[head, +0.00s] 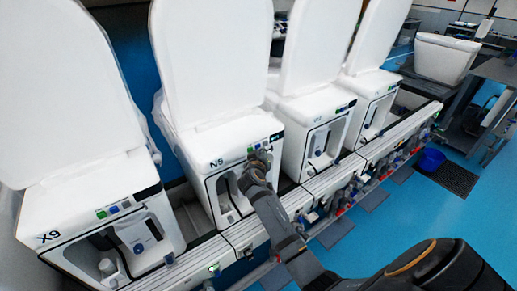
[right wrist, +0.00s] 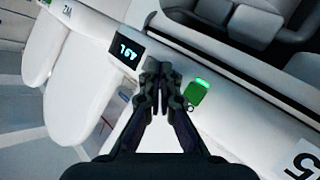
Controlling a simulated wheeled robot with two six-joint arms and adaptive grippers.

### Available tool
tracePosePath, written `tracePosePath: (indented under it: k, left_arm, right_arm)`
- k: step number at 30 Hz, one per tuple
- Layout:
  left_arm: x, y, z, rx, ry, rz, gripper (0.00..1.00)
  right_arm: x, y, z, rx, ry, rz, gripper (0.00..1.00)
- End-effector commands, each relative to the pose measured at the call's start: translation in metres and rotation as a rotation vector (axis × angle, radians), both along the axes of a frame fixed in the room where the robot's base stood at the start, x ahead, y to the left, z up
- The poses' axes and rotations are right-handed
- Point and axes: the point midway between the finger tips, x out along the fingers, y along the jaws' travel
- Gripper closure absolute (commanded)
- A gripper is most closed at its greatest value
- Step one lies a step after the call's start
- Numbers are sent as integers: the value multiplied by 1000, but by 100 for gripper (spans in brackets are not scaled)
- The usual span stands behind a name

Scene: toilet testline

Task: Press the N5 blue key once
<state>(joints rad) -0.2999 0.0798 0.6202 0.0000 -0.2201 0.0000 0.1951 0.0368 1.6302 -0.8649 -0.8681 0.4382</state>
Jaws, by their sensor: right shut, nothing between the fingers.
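The N5 unit (head: 232,158) is a white toilet tester with its lid raised, second from the left in the head view. My right gripper (head: 262,157) is shut and empty at its front top edge, by the key row. In the right wrist view the closed fingertips (right wrist: 160,82) are over the panel, between a green key (right wrist: 196,95) with a lit bar and a dark display (right wrist: 127,51) with cyan digits. The fingers hide the panel there. I cannot clearly make out the blue key or whether the fingertips touch it. My left gripper is not in view.
The X9 unit (head: 75,205) stands to the left, with its own coloured keys. More white units (head: 310,107) stand to the right along the grey bench. A blue bucket (head: 431,160) is on the blue floor at right. Free floor lies before the bench.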

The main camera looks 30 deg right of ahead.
Motion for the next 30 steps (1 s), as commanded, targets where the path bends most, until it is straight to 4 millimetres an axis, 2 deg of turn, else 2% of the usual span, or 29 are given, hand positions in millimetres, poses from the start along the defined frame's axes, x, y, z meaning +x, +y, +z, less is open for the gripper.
tracePosePath:
  k: [30]
  left_arm:
    - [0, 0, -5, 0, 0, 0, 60]
  right_arm:
    - [9, 1, 0, 0, 0, 0, 100]
